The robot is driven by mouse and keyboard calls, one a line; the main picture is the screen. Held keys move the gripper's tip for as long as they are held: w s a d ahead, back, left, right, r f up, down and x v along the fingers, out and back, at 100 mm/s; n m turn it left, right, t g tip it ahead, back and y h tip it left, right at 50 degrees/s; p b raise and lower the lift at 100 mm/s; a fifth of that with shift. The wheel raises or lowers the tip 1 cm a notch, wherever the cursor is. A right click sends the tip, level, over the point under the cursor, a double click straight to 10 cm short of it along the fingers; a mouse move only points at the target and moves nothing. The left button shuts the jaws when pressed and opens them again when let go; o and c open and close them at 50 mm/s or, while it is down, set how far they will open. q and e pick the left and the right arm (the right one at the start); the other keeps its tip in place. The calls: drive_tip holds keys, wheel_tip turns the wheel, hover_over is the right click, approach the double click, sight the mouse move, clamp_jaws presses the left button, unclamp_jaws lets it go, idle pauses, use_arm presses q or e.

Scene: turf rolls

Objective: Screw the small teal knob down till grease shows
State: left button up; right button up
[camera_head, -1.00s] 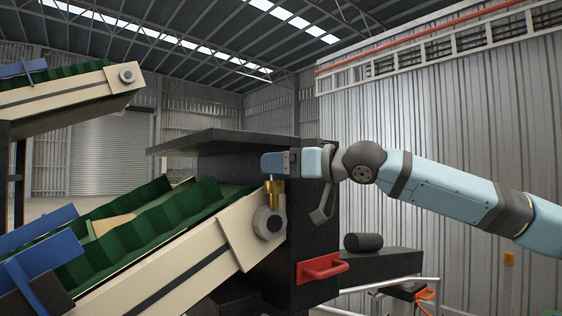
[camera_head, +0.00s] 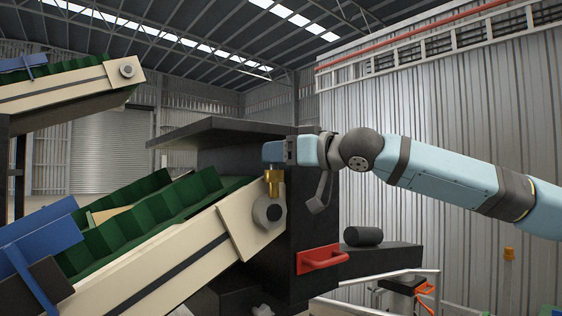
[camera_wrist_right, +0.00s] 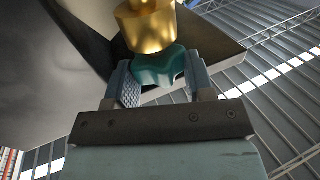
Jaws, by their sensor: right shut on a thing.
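The small teal knob (camera_wrist_right: 160,68) shows in the right wrist view, between the two fingers of my right gripper (camera_wrist_right: 158,82), which is shut on it. The knob sits against a brass cup (camera_wrist_right: 148,28). In the head view my right gripper (camera_head: 274,153) is directly above the brass cup (camera_head: 274,183) and hides the knob. The cup stands beside the grey round hub at the upper end of the cream conveyor (camera_head: 160,262). My left gripper is in neither view.
A dark housing (camera_head: 315,215) with a red handle (camera_head: 322,258) stands right behind the cup. A dark plate (camera_head: 215,130) juts out above the conveyor. Green turf-like belting (camera_head: 150,215) and blue brackets (camera_head: 40,240) lie to the left. A black roll (camera_head: 363,236) rests on a dark ledge.

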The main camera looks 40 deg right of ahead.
drive_tip(key=m+h+b, duration=0.1)
drive_tip(key=h+b, duration=0.1)
drive_tip(key=m+h+b, duration=0.2)
drive_tip(key=h+b, duration=0.1)
drive_tip(key=m+h+b, duration=0.2)
drive_tip(key=shift+a+f+h+b, duration=0.35)
drive_tip(key=shift+a+h+b, duration=0.05)
drive_tip(key=shift+a+m+h+b, duration=0.1)
drive_tip(key=shift+m+h+b, duration=0.7)
drive_tip(key=shift+h, duration=0.4)
drive_tip(key=shift+w+a+r+m+g+h+b, duration=0.15)
drive_tip(key=shift+m+g+h+b, duration=0.6)
drive_tip(key=shift+h, duration=0.4)
drive_tip(key=shift+r+m+g+h+b, duration=0.1)
drive_tip(key=shift+m+g+h+b, duration=0.45)
drive_tip(key=shift+m+h, duration=0.45)
drive_tip(key=shift+h, duration=0.25)
drive_tip(key=o, duration=0.9)
